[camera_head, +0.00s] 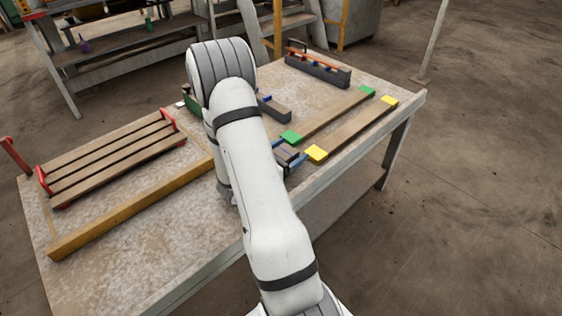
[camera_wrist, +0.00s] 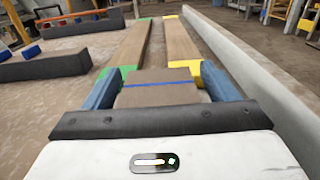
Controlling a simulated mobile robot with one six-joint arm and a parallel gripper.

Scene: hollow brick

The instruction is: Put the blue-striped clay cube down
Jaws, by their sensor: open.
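The blue-striped clay cube (camera_wrist: 160,93) shows in the wrist view as a brown-grey block with a thin blue line across its top. It sits between the two blue fingers of my gripper (camera_wrist: 160,84). The jaws are open, with one finger close along each side of the cube. Its lower part is hidden by the gripper body, so I cannot tell what its underside touches. In the head view my gripper (camera_head: 290,157) is low over the table, by the near ends of two planks, partly behind my arm.
Two brown planks, one with green ends (camera_head: 330,117) and one with yellow ends (camera_head: 352,131), lie on the table (camera_head: 130,245). A dark toolbox-like holder (camera_head: 318,70) stands at the back. A slatted red-ended rack (camera_head: 115,155) and a yellow-brown bar (camera_head: 130,212) are left.

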